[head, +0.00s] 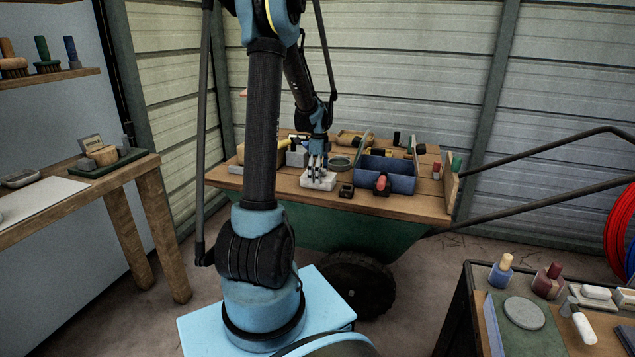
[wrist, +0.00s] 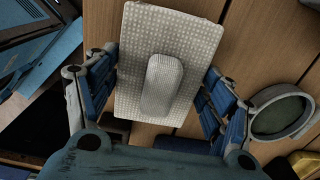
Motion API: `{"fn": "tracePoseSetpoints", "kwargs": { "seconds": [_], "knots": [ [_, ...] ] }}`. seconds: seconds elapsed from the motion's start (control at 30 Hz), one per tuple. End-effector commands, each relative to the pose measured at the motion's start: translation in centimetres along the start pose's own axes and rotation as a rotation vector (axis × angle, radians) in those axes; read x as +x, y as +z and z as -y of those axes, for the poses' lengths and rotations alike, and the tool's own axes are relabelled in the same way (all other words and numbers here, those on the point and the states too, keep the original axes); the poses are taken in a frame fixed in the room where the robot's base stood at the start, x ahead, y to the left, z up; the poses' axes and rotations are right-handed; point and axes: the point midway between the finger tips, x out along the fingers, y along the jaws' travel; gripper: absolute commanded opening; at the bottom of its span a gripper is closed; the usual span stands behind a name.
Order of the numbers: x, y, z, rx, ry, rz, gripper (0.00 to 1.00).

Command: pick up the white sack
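The white sack (wrist: 170,30) is a pale, woven-looking rectangular piece with a rounded raised part in its middle. It lies on the wooden board top of the wheelbarrow, and in the head view it shows as a small white block (head: 318,183). My gripper (head: 317,164) is right above it, pointing down. In the wrist view the blue fingers of my gripper (wrist: 160,78) are spread, one on each side of the sack. Small gaps seem to show between fingers and sack.
A blue caddy (head: 388,181) with a red-ended tool stands just right of the sack. A round green dish (head: 341,162) is behind, and also close to one finger in the wrist view (wrist: 282,112). A small dark block (head: 346,190) sits beside the sack.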

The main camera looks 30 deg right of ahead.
Motion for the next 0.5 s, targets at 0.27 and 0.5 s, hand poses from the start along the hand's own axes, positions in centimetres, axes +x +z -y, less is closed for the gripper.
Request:
{"fn": "tracePoseSetpoints", "kwargs": {
  "seconds": [0.27, 0.5],
  "knots": [
    [0.01, 0.00, 0.04, 0.000, -0.001, 0.000, 0.34],
    [-0.81, 0.00, 0.05, 0.000, -0.001, 0.000, 0.34]
  ]
}}
